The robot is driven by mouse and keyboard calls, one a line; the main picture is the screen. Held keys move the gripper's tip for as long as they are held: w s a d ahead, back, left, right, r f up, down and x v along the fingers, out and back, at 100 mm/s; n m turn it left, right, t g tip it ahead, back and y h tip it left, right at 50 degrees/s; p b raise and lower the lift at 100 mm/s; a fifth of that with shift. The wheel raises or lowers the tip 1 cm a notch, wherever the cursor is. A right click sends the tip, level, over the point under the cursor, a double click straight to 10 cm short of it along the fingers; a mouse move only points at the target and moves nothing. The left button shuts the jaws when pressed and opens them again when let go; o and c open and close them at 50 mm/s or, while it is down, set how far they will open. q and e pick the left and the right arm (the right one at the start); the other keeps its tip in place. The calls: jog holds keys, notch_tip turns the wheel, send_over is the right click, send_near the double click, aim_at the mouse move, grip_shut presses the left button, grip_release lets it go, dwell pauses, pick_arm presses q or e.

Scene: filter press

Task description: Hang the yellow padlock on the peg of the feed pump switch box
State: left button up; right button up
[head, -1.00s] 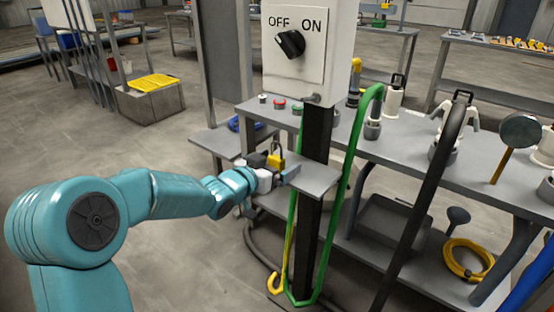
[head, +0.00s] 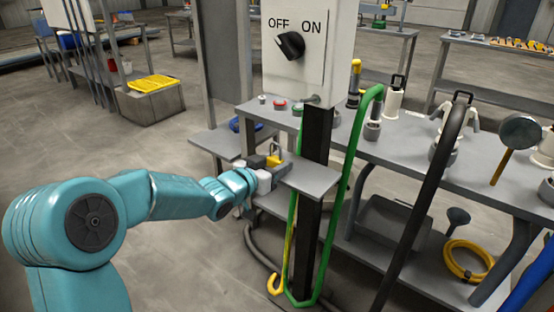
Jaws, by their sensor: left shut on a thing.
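The yellow padlock (head: 274,160) is small in the head view, with its shackle pointing up. My left gripper (head: 268,163) is shut on it, just over the left end of the small grey shelf on the post. The fingers hide part of the padlock, and I cannot tell whether it touches the shelf. My right gripper is out of view.
The small grey shelf (head: 312,178) is bare on its right part. A green hose (head: 347,170) and a black hose (head: 428,195) hang in front of the long grey bench (head: 400,150). A yellow hook (head: 275,285) hangs low beside the post.

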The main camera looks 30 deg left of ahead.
pick_arm(q)
jog(key=s+r+p, duration=0.2)
jog(key=s+r, duration=0.1)
jog(key=s, duration=0.2)
jog(key=shift+s+a+r, duration=0.25)
jog(key=shift+s+r, duration=0.05)
jog(key=shift+r, duration=0.1)
dwell(0.4)
